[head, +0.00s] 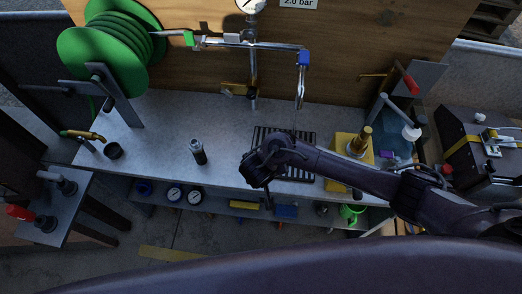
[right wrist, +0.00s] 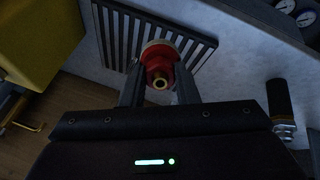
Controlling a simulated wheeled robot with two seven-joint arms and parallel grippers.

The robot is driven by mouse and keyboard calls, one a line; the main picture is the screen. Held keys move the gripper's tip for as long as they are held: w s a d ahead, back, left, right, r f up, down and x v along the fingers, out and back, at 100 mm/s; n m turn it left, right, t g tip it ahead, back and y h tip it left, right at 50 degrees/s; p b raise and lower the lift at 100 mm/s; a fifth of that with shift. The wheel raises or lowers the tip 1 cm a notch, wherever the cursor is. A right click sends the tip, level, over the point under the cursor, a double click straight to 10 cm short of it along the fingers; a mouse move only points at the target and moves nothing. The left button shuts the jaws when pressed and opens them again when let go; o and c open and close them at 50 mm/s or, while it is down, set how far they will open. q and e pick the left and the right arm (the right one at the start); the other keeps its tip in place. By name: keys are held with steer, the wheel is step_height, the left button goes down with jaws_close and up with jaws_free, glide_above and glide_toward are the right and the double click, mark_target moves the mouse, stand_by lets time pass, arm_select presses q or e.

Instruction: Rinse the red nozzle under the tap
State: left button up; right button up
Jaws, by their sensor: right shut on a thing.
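The red nozzle (right wrist: 159,66) has a brass tip and a pale rim. In the right wrist view it sits between the two fingers of my right gripper (right wrist: 160,84), which is shut on it. Behind it in that view is the slatted drain grate (right wrist: 115,30). In the head view my right gripper (head: 258,178) is at the left front of the grate (head: 300,174), and the nozzle is hidden there. The tap with a blue part (head: 303,58) has its metal spout (head: 300,95) hanging above the back of the grate, apart from my gripper. My left gripper is not in view.
A dark cylinder (head: 198,152) stands on the grey bench left of my gripper. A yellow block with a brass fitting (head: 340,146) is right of the grate. A green hose reel (head: 105,45) is at back left.

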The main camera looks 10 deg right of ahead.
steer(key=w+d+b, duration=0.1)
steer(key=d+f+b, duration=0.1)
steer(key=d, duration=0.1)
steer(key=shift+w, duration=0.4)
arm_select(q)
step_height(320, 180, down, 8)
steer(key=b, duration=0.6)
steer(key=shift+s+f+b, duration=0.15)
steer(key=shift+b, duration=0.25)
arm_select(e)
steer(key=w+d+f, duration=0.2)
steer(key=w+d, duration=0.3)
steer(key=w, duration=0.3)
steer(key=shift+w+d, duration=0.3)
steer(key=shift+d, duration=0.1)
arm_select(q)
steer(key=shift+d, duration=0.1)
arm_select(e)
steer(key=shift+d+r, duration=0.1)
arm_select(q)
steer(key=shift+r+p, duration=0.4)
arm_select(e)
steer(key=shift+s+d, duration=0.35)
steer(key=shift+d, duration=0.05)
